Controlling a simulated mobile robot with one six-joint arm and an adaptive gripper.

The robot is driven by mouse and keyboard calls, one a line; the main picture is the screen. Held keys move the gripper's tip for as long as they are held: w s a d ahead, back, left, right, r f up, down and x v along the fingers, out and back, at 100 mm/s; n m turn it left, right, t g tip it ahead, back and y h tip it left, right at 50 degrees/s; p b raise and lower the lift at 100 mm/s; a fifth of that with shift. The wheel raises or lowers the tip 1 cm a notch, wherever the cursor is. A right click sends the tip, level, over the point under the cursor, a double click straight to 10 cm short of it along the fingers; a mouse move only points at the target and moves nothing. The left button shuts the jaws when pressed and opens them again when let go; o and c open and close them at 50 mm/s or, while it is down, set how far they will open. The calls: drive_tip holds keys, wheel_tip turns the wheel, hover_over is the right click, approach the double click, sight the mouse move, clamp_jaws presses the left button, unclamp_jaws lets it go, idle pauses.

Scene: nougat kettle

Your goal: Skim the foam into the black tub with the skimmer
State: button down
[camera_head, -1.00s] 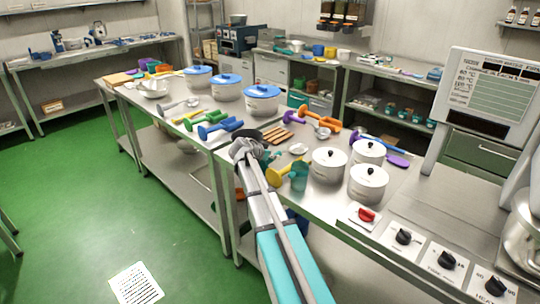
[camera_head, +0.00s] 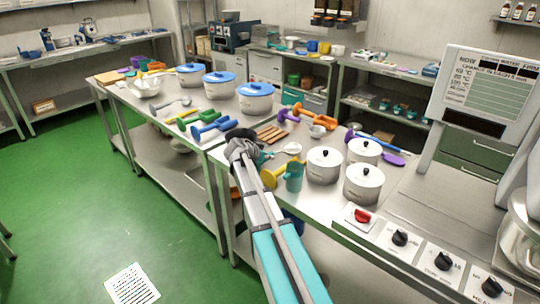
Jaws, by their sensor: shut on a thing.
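My gripper (camera_head: 242,150) is over the near edge of the steel table, seen from behind at the end of my arm. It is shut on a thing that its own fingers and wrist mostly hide. A long thin grey rod runs back along my arm; I cannot tell whether it is the skimmer's handle. A black round rim (camera_head: 240,134) shows just behind my gripper, perhaps the black tub, mostly covered. A steel kettle (camera_head: 518,236) is cut off at the right edge. I cannot make out any foam.
A control panel with black knobs (camera_head: 400,238) is at the lower right.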

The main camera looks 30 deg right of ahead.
drive_tip(key=shift+w+r+p, duration=0.25)
drive_tip(key=shift+r+p, duration=0.1)
drive_tip(key=shift+r, duration=0.05)
drive_tip(key=shift+d+r+p, duration=0.1)
drive_tip(key=shift+r+p, duration=1.4)
drive_tip(key=shift+r, duration=0.1)
wheel_tip(320, 180, up, 22)
drive_tip(key=p, duration=2.1)
drive_tip(key=shift+f+p, duration=0.15)
drive_tip(key=shift+p, duration=0.2)
